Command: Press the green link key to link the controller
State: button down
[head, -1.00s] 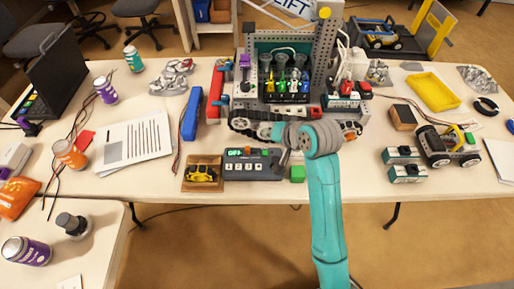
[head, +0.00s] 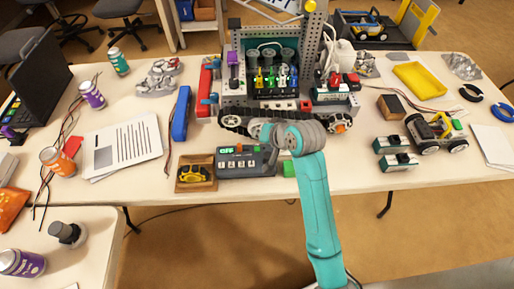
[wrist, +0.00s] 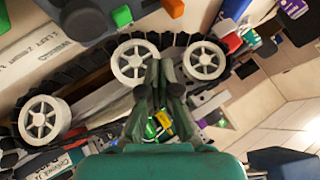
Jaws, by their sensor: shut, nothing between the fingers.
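The controller (head: 232,169) is a dark grey box near the table's front edge, with a small lit green display (head: 228,150) and a row of pale keys. A green block (head: 289,168) sits at its right, partly hidden behind my arm.
A tracked robot (head: 232,121) stands close behind the controller. A wooden tray (head: 196,184) with a yellow part lies to its left. Paper sheets (head: 125,143) and a blue bar (head: 180,115) lie further left. Small teal-and-white modules (head: 399,161) stand to the right.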

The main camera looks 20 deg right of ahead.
aim_at(258, 150)
jog(key=shift+f, duration=2.2)
jog(key=shift+f, duration=0.25)
jog(key=shift+f, duration=0.15)
jog(key=shift+f, duration=0.45)
dwell(0.4)
jog(key=shift+r, duration=0.85)
jog(key=shift+r, duration=2.55)
